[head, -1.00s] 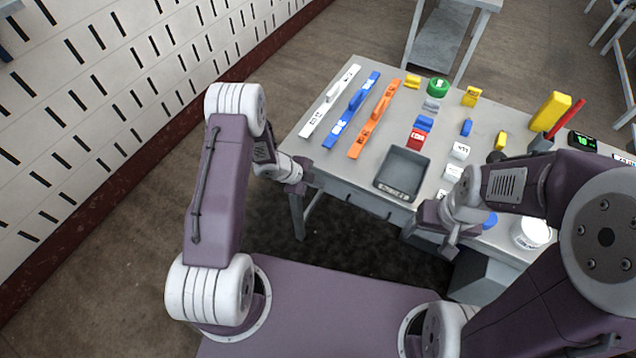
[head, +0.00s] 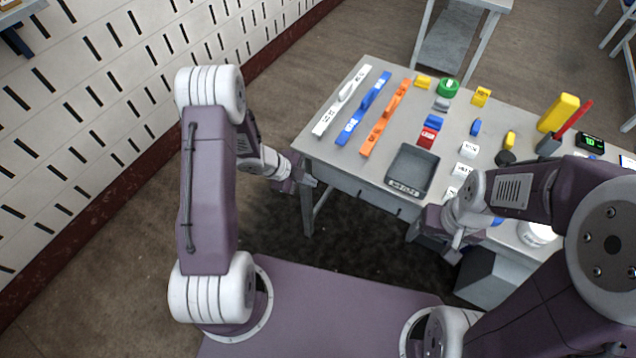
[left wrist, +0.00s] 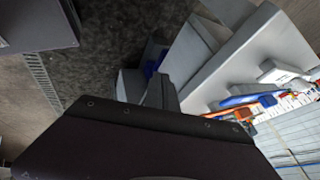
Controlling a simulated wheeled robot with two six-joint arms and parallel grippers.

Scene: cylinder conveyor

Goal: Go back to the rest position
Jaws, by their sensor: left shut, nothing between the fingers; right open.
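My left gripper (head: 308,181) hangs just off the left front corner of the grey table (head: 375,172), apart from it. It is shut and empty. The left wrist view shows mostly a dark part of my own gripper, with the table (left wrist: 250,65) tilted beyond it. My right gripper (head: 455,250) is at the table's front edge, right of the grey bin, with its fingers open. What lies directly behind the right gripper is partly hidden.
White (head: 343,99), blue (head: 364,108) and orange (head: 386,117) bars lie at the table's left. A grey bin (head: 426,159) sits at the front edge. Several small coloured blocks, a green round piece (head: 448,88) and a yellow upright block (head: 558,113) stand further right. Floor left of the table is clear.

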